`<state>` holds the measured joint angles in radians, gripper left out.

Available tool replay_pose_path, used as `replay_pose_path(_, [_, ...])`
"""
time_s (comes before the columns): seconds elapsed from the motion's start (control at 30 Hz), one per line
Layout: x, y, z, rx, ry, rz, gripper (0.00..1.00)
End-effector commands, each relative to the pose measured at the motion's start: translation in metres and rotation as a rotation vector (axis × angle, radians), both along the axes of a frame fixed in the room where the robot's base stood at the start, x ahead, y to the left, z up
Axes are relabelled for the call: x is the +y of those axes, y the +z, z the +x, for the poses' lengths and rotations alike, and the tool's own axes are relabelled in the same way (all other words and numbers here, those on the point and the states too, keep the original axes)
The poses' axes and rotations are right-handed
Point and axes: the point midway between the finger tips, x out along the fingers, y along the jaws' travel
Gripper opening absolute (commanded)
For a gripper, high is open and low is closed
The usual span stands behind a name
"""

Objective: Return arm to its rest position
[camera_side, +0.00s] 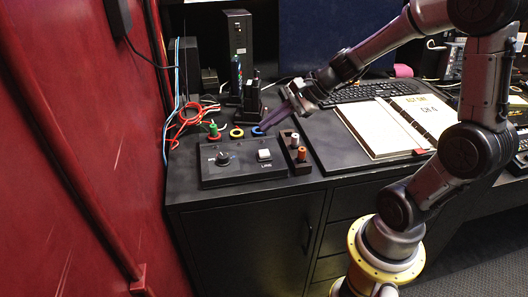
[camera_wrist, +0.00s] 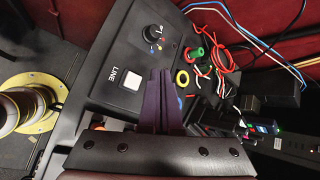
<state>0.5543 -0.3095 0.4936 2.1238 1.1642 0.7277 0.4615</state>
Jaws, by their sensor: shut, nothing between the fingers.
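My gripper (camera_side: 270,123) is shut and empty. Its purple fingers slant down to the left, with the tips close to the blue ring (camera_side: 257,131) behind the control box. I cannot tell whether they touch anything. In the wrist view my gripper (camera_wrist: 160,76) shows its two fingers together, pointing over the dark control box (camera_wrist: 108,62). The control box (camera_side: 216,177) lies near the desk's front edge, with a black knob (camera_side: 223,158) and a white LINE button (camera_side: 264,155). The button also shows in the wrist view (camera_wrist: 131,80).
A green plug (camera_side: 213,130) and a yellow ring (camera_side: 236,132) are behind the box. A small holder with plugs (camera_side: 298,163) stands right of it. Red and white cables lie at the back left. An open binder (camera_side: 385,128) and a keyboard (camera_side: 375,91) are on the right.

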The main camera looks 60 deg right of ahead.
Motion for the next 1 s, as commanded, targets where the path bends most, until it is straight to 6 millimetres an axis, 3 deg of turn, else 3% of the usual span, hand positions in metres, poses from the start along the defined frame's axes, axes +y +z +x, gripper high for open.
replay_pose_path(0.17, [0.007, 0.002, 0.001, -0.005, 0.021, -0.003, 0.00])
replay_pose_path(0.33, [0.052, 0.038, -0.005, -0.093, 0.175, -0.087, 0.00])
replay_pose_path(0.5, [0.107, 0.066, -0.061, -0.194, 0.566, -0.380, 0.00])
replay_pose_path(0.6, [0.118, 0.070, -0.098, -0.243, 0.799, -0.590, 0.00])
replay_pose_path(0.8, [0.099, 0.063, -0.157, -0.279, 1.200, -1.024, 0.00])
replay_pose_path(1.0, [0.063, 0.051, -0.179, -0.194, 1.424, -1.272, 0.00])
